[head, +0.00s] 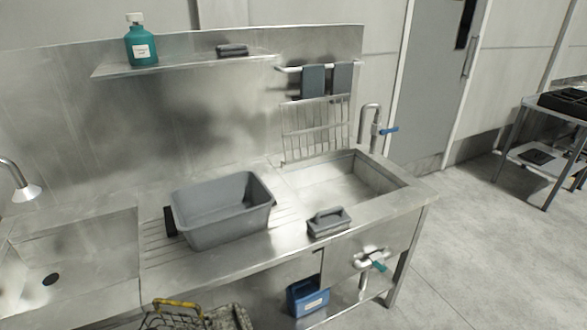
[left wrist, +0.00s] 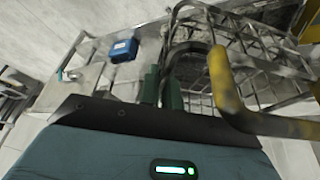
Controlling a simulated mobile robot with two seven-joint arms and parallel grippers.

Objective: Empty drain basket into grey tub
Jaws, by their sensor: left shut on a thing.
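The drain basket (head: 240,318) is a dark wire basket with a yellow-coated handle (head: 178,303), at the bottom edge of the head view and partly cut off. In the left wrist view its yellow handle (left wrist: 228,88) and wire frame (left wrist: 262,75) are close, with a dark grey mass inside (left wrist: 250,45). My left gripper (left wrist: 163,88), with green fingertips, is shut on a dark wire loop of the basket. The grey tub (head: 268,190) stands upright on the ribbed drainboard, beyond the basket, and looks empty. My right gripper is not in view.
A sink basin (head: 340,185) lies right of the tub, with a grey handled caddy (head: 328,222) on its front rim. Another basin (head: 75,250) is on the left. A blue box (head: 307,298) sits under the counter. A teal bottle (head: 141,45) stands on the shelf.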

